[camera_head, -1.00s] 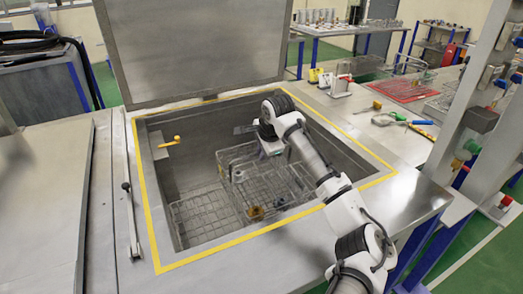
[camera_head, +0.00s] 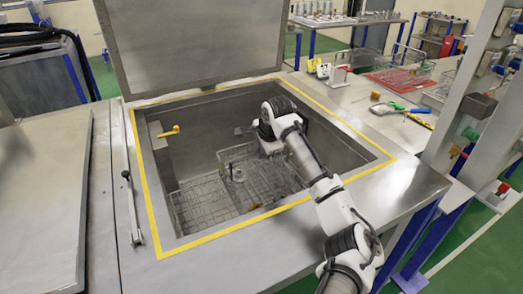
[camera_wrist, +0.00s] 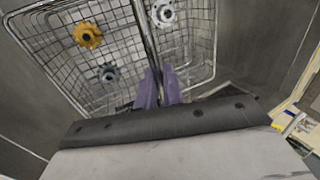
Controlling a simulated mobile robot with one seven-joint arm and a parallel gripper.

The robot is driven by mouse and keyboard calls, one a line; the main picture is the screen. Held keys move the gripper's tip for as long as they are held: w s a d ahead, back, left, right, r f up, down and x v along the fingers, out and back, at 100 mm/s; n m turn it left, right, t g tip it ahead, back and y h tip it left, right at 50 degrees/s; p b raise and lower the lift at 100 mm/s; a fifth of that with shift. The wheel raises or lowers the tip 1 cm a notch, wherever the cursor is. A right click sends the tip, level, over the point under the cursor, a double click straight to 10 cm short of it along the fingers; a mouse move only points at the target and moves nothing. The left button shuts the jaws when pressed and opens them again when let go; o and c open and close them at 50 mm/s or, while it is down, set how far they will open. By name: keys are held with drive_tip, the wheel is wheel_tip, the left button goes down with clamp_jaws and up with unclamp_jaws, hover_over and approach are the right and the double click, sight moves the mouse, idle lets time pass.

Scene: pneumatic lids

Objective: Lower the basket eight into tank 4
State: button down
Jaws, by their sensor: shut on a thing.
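The wire mesh basket (camera_head: 228,158) hangs inside the open tank (camera_head: 185,152), below the yellow-edged rim. In the wrist view the basket (camera_wrist: 40,45) holds a yellow gear-like part (camera_wrist: 88,35), a grey one (camera_wrist: 108,72) and a pale one (camera_wrist: 163,13). My gripper (camera_wrist: 158,88) has its purple fingers shut on the basket's handle bar (camera_wrist: 146,35). In the head view my gripper (camera_head: 268,150) is down in the tank opening over the basket; its fingertips are hidden. I cannot read a number on the basket or tank.
The tank's lid (camera_head: 195,45) stands open at the back. A mesh grid (camera_head: 200,200) lies on the tank floor at left. A yellow-handled fitting (camera_head: 170,131) is on the left inner wall. Tools (camera_head: 390,108) and a red tray (camera_head: 400,78) lie at right.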

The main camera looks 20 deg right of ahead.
drive_tip(key=shift+r, duration=0.15)
drive_tip(key=c, duration=1.5)
unclamp_jaws()
drive_tip(key=shift+o, duration=0.2)
drive_tip(key=shift+f, duration=0.2)
drive_tip(key=w+r+p+v, duration=0.1)
drive_tip(key=w+v, duration=0.1)
drive_tip(key=v, duration=1)
drive_tip(key=w+r+p+v, duration=0.1)
drive_tip(key=w+p+v, duration=0.1)
drive_tip(key=v, duration=1.1)
drive_tip(key=shift+w+a+p, duration=0.25)
drive_tip(key=shift+a+p, duration=0.05)
drive_tip(key=shift+a, duration=0.1)
